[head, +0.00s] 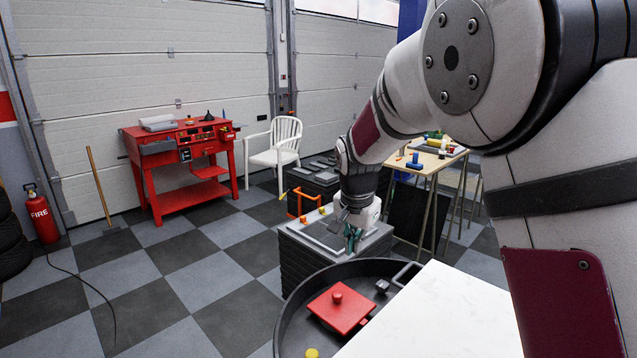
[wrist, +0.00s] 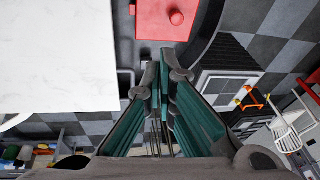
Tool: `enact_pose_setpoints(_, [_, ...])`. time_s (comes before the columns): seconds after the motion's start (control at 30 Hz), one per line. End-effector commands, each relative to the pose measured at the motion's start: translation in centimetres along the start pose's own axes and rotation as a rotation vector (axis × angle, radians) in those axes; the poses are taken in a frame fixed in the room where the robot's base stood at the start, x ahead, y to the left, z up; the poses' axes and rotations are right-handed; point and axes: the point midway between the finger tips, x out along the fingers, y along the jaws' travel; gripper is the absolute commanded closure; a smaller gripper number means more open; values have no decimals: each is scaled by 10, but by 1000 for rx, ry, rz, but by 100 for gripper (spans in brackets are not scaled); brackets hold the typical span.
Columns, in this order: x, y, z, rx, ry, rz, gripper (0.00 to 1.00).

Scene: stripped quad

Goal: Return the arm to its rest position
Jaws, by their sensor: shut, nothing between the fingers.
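My arm reaches in from the right of the head view and bends down toward the middle. My gripper (head: 352,236) hangs over the grey-topped stand, in front of it from this camera. In the wrist view my gripper (wrist: 160,75) shows its green-sided fingers drawn together at the tips, with nothing held. The tips point toward the red square lid with a knob (wrist: 168,18) and the dark round tray, with a gap between.
A white tabletop (head: 440,315) lies at the lower right, beside the dark round tray (head: 290,325) holding the red lid (head: 340,310). A red workbench (head: 180,150), white chair (head: 275,145), fire extinguisher (head: 40,215) and wooden table (head: 430,160) stand farther back. Checkered floor at left is mostly clear.

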Motion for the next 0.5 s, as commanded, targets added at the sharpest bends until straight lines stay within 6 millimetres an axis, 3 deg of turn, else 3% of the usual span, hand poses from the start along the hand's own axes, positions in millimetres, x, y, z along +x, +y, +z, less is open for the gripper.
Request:
enact_pose_setpoints(0.1, [-34, 24, 1, -36, -9, -23, 100])
enact_pose_setpoints(0.5, [-121, 105, 28, -199, -15, -84, 100])
